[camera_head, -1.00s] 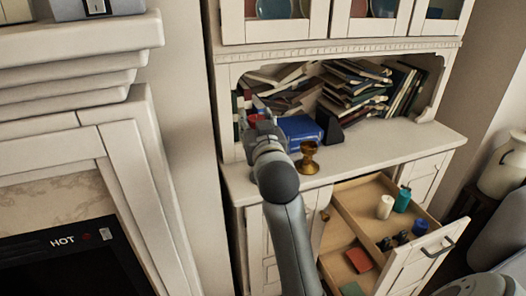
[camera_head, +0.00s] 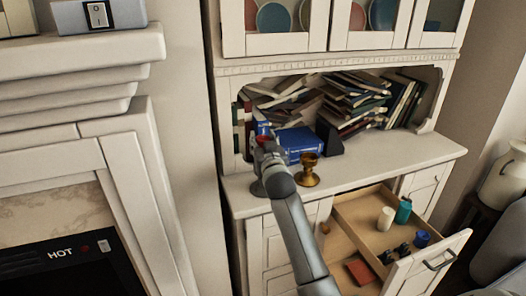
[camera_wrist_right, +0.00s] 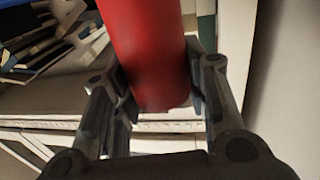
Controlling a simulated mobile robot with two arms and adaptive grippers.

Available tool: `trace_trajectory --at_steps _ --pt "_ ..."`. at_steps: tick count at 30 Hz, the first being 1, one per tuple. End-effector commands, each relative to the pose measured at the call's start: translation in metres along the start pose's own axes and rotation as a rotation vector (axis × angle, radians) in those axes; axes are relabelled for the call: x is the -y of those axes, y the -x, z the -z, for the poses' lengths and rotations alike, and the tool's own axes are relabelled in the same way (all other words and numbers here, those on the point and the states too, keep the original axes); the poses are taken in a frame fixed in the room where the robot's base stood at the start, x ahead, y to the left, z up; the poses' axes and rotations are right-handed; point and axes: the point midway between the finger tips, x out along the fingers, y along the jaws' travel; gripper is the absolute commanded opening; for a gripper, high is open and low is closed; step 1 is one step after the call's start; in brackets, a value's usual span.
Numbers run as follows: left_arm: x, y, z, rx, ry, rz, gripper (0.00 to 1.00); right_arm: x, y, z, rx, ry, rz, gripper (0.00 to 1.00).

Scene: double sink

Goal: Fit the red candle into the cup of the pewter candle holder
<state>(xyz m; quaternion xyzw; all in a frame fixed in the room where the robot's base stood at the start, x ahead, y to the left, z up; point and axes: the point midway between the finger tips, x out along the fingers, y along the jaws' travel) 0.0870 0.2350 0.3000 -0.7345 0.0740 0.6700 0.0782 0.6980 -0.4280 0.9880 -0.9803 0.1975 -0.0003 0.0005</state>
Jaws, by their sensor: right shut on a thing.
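The red candle (camera_wrist_right: 147,50) is between the two fingers of my right gripper (camera_wrist_right: 160,82) in the wrist view. The fingers are shut on its sides, and its lower end shows between them. In the head view a bit of the red candle (camera_head: 263,139) shows above my right gripper (camera_head: 266,150), over the left end of the cabinet counter. A grey round base (camera_head: 258,188), which looks like the pewter candle holder, shows on the counter beside my wrist. Its cup is hidden by my arm, so I cannot tell whether the candle touches it. My left gripper is out of view.
A brass goblet-shaped holder (camera_head: 308,171) stands close to the right of my arm. A blue box (camera_head: 299,140) and heaped books (camera_head: 352,102) lie behind. Below, an open drawer (camera_head: 362,212) holds a white candle (camera_head: 385,219). The counter's right part is clear.

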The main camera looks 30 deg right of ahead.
Motion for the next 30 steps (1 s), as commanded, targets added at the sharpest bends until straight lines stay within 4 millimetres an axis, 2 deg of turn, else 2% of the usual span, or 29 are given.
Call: trace_trajectory --at_steps 3,6,19,20,21,24,30 --pt "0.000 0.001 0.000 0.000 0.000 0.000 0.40 0.000 -0.002 -0.019 0.004 0.000 0.001 0.14" --pt "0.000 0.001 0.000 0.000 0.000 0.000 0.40 -0.001 -0.001 -0.029 0.001 0.001 0.000 0.14" --pt "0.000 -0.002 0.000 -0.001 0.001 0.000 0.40 0.000 -0.001 -0.036 0.000 0.000 0.000 0.14" --pt "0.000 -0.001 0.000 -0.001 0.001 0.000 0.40 -0.001 -0.001 -0.036 0.001 0.000 0.000 0.44" --pt "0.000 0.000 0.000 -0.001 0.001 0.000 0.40 -0.001 -0.001 -0.035 0.001 0.000 0.000 0.50" --pt "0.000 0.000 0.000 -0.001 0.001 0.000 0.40 -0.001 -0.001 -0.035 0.001 0.000 0.000 0.62" --pt "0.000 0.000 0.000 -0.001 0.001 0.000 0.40 -0.001 -0.001 -0.035 0.001 0.000 0.000 0.62"
